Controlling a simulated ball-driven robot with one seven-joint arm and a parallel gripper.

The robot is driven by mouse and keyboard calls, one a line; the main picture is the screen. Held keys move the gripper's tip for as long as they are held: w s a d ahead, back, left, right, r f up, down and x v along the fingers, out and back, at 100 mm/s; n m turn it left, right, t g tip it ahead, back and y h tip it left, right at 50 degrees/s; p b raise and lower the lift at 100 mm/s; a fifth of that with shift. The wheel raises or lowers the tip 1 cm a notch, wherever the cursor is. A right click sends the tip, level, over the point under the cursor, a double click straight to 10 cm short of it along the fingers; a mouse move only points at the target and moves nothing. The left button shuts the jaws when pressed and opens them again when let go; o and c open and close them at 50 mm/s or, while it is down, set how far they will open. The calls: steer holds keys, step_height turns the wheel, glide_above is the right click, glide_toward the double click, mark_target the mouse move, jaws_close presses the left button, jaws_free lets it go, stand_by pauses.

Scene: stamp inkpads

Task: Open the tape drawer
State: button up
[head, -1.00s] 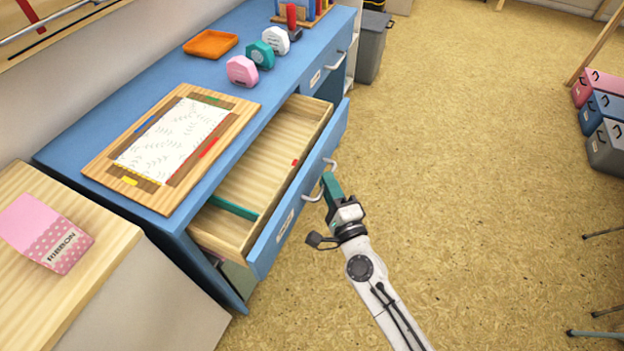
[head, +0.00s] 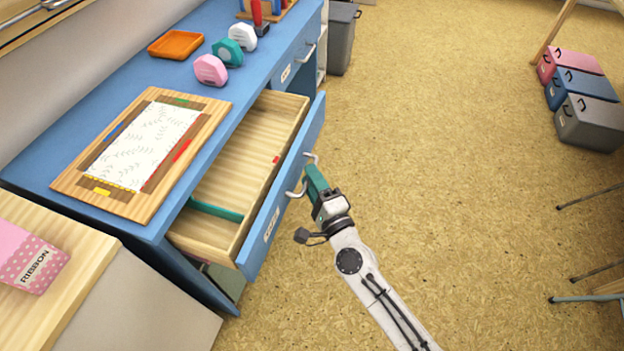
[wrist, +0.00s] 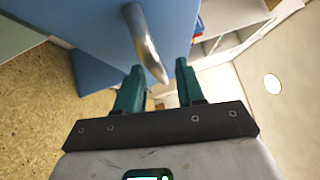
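A blue desk drawer (head: 283,195) with a wooden inside stands well out from the desk; its front label is too small to read, so I cannot tell from it that this is the tape drawer. A curved metal handle (head: 296,192) is on its front, partly hidden by my gripper. In the wrist view the handle (wrist: 148,45) reaches between the tips of my teal fingers. My gripper (head: 312,172) is at the drawer front, its fingers (wrist: 160,70) apart around the handle with gaps visible on both sides. Inside the drawer lie a teal strip (head: 215,209) and a small red piece (head: 276,159).
The blue desk (head: 60,165) carries a framed paper board (head: 145,205), an orange tray (head: 176,44) and pink, teal and white tape dispensers (head: 210,69). A second, closed drawer (head: 298,62) is further back. Cases (head: 590,122) stand far right.

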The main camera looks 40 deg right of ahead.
steer(key=s+a+f+b, duration=0.1)
steer(key=s+b, duration=0.1)
steer(key=s, duration=0.8)
steer(key=shift+s+a+f, duration=0.2)
steer(key=shift+a, duration=0.2)
steer(key=s+a+f+n+g+y, duration=0.2)
steer(key=a+f+n+g+y, duration=0.45)
steer(key=n, duration=0.85)
steer(key=s+d+f+n+g+h, duration=0.1)
steer(key=s+d+n+g+h, duration=0.15)
steer(key=s+d+g, duration=0.45)
steer(key=s+d+n+g+h, duration=0.15)
steer(key=s+n+g, duration=0.3)
steer(key=s, duration=0.45)
step_height(320, 180, up, 14)
steer(key=m+p, duration=0.1)
steer(key=p, duration=1.3)
steer(key=shift+w+d+r+p, duration=0.15)
steer(key=shift+w+d+p, duration=0.05)
steer(key=shift+w+p, duration=0.2)
